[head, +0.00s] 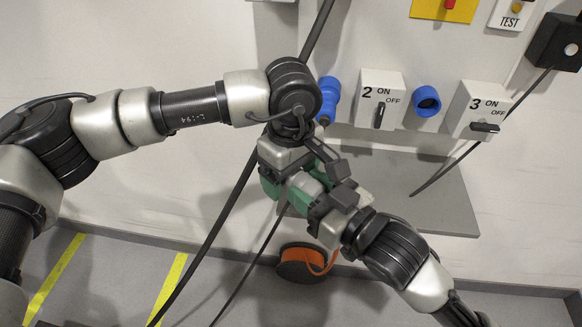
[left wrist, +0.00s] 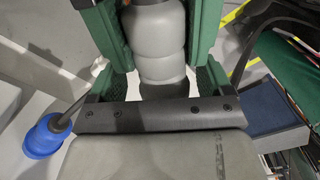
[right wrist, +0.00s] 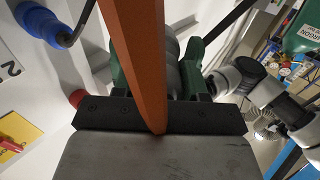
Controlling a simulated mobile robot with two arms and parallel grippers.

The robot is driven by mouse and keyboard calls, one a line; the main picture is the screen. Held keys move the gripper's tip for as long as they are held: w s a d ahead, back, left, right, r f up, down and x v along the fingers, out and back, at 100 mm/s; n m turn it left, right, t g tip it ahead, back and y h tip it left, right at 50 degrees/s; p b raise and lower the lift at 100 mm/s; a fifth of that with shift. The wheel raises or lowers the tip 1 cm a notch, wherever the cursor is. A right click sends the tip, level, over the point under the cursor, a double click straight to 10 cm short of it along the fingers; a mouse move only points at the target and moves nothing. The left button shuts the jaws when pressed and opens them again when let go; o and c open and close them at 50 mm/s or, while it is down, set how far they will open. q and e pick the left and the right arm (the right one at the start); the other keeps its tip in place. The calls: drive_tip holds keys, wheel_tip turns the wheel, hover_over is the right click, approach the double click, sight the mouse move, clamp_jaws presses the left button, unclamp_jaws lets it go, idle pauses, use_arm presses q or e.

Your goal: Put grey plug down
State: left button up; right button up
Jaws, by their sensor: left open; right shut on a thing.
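The grey plug (head: 306,184) is between my two grippers in front of the wall panel. My right gripper (head: 325,196), coming from the lower right, is shut on the grey plug. My left gripper (head: 280,184) is open, with its green fingers on either side of the plug. In the left wrist view the plug's grey body (left wrist: 153,42) lies between the spread fingers. In the right wrist view the plug (right wrist: 168,75) is partly hidden behind an orange strip (right wrist: 140,50) close to the camera.
On the panel are switch boxes marked 2 (head: 376,98) and 3 (head: 476,106), with blue sockets (head: 427,101) beside them. Black cables hang across the scene. A dark round piece with an orange rim (head: 300,264) is below the grippers. A grey plate (head: 440,205) projects below the switches.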

use_arm(q)
drive_tip(key=c, duration=1.1)
use_arm(e)
drive_tip(key=o, duration=1.2)
drive_tip(key=d+f+m+g+h, duration=0.1)
drive_tip(key=d+f+g+h, duration=0.35)
drive_tip(key=f, duration=1.65)
drive_tip(key=d+f+m+g+h, duration=0.1)
drive_tip(key=d+f+h, duration=0.6)
drive_tip(key=f, duration=1.3)
drive_tip(key=s+d+f+m+g, duration=0.25)
drive_tip(key=s+d+f, duration=0.35)
drive_tip(key=s+f, duration=0.65)
drive_tip(key=s+f+g, duration=0.2)
drive_tip(key=s+f, duration=0.3)
drive_tip(key=s, duration=0.5)
drive_tip(key=s+f+m+g, duration=0.1)
drive_tip(key=s+f, duration=0.3)
drive_tip(key=s, duration=0.7)
drive_tip(key=shift+s+f+g, duration=0.2)
drive_tip(key=shift+f+g, duration=0.2)
drive_tip(key=shift+g, duration=0.5)
